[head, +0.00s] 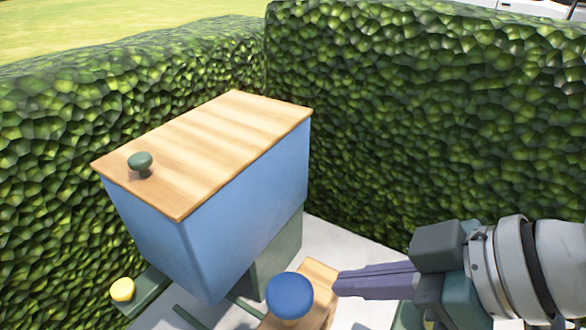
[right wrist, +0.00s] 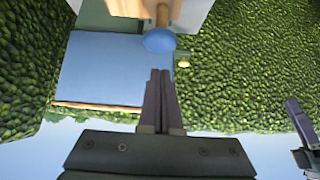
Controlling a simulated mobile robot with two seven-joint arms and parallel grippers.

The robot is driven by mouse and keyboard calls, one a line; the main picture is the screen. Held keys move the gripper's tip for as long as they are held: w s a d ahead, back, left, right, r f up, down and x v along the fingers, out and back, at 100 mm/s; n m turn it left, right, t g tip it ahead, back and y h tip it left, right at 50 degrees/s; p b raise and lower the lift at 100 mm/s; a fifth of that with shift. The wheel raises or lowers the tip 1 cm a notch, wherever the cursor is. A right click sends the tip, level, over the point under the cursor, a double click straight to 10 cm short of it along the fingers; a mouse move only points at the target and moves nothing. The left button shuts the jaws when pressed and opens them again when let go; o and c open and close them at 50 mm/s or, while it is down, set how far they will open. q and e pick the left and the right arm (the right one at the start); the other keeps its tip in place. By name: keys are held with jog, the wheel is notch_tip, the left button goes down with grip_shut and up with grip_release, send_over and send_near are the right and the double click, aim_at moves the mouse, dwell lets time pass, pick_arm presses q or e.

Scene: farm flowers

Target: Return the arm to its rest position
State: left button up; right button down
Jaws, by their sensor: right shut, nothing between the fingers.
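My right gripper (head: 340,284) comes in from the right in the head view, its two fingers together with nothing between them. Its tips are just right of a round blue knob (head: 289,292) on a wooden piece (head: 320,272); I cannot tell whether they touch. In the right wrist view, which is upside down, the shut fingers (right wrist: 160,75) point toward the blue knob (right wrist: 159,40). What looks like my left gripper (right wrist: 297,118) shows at the right edge of that view, partly cut off; its opening is unclear. The left arm does not show in the head view.
A blue box (head: 245,215) with a wooden top (head: 215,140) and dark green knob (head: 140,161) stands left of the gripper. A yellow knob (head: 122,289) sits low at left. Tall hedges (head: 430,110) close off the back and left. Pale ground (head: 345,240) lies between.

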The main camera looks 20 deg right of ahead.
dwell(0.5)
jog(key=s+d+r+m+g+h+p, duration=0.1)
jog(key=s+d+m+g+h, duration=0.15)
jog(key=s, duration=0.25)
jog(key=s+d+r+m+g+h+p, duration=0.1)
jog(key=s+r+m+h, duration=0.15)
jog(key=s, duration=0.35)
notch_tip(320, 180, up, 18)
jog(key=p, duration=1.9)
jog(key=shift+w+r+m, duration=0.2)
jog(key=shift+r+m, duration=0.05)
jog(key=shift+m, duration=0.05)
jog(key=shift+d+f, duration=0.1)
